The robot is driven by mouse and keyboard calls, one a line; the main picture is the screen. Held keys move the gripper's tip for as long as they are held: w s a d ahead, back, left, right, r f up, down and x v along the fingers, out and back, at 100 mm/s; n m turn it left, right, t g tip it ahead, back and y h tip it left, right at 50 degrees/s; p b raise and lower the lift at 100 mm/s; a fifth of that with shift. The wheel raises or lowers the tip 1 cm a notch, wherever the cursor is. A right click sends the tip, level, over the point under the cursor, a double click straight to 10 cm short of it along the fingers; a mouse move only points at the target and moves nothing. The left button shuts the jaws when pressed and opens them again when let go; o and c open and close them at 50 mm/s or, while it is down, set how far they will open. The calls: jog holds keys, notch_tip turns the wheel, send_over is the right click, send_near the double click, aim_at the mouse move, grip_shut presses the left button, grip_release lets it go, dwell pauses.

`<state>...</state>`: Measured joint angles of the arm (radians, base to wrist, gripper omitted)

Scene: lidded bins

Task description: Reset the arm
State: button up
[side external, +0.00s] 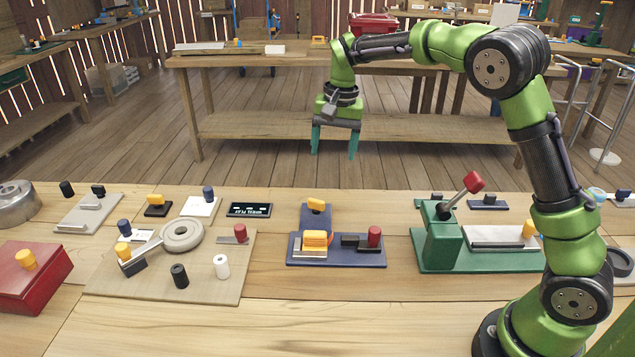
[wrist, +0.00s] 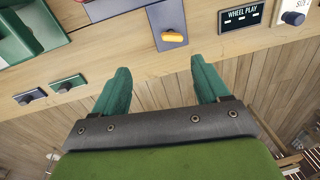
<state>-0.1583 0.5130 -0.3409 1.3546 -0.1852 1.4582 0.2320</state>
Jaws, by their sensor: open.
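My green arm stands at the right of the bench in the side external view, bent over with the hand pointing down. My gripper (side external: 335,142) has two teal fingers, spread apart with nothing between them. It hangs in the air beyond the bench's far edge, above the blue fixture as seen in the picture. In the wrist view the open fingers (wrist: 155,88) point toward the bench edge, with the blue plate and its yellow knob (wrist: 172,37) ahead of them.
The bench (side external: 330,325) holds a blue fixture (side external: 340,256), a green press with a red-knobbed lever (side external: 440,240), a beige board with a grey ring (side external: 182,235) and a red lidded bin (side external: 32,278). A "WHEEL PLAY" plate (side external: 250,210) lies near the far edge. Air around my gripper is clear.

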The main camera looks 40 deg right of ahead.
jog(key=s+a+r+n+t, duration=0.2)
jog(key=s, duration=0.6)
jog(key=s+a+r+n+t+y, duration=0.1)
jog(key=s+a+n+t, duration=0.1)
jog(key=s, duration=0.7)
jog(key=s+a+r+n+t, duration=0.1)
jog(key=s+r+t, duration=0.1)
jog(key=s, duration=0.6)
jog(key=shift+s+a+r+n+y, duration=0.3)
jog(key=shift+s+a+r+n, duration=0.05)
jog(key=shift+a+n, duration=0.05)
